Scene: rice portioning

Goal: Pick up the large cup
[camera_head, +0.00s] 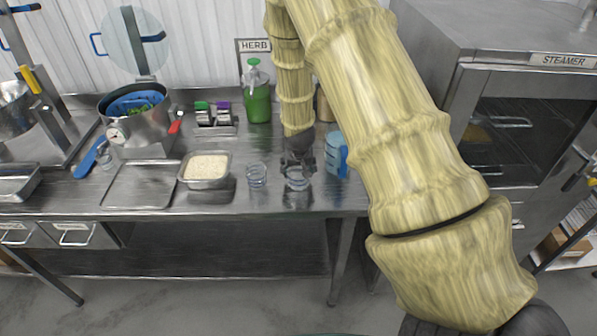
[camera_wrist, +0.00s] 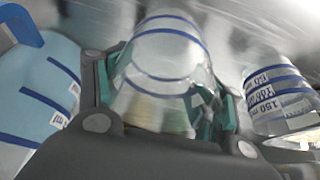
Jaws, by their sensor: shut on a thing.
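The large cup (camera_head: 298,183) is clear with blue bands and looks a little wider than the other clear cup. It is at the counter's front, left of the blue measuring jug. My gripper (camera_head: 298,162) reaches down from above and is shut on it. In the wrist view the large cup (camera_wrist: 168,55) is between the two fingers, its lower part partly covered by them. The cup looks upright and at or very near the counter; I cannot tell whether it touches.
A smaller clear cup (camera_head: 257,175) stands close on the left, and the blue measuring jug (camera_head: 337,155) close on the right. A rice tray (camera_head: 205,183) is farther left. A green herb bottle (camera_head: 257,95) stands behind. The steamer (camera_head: 510,110) is at the right.

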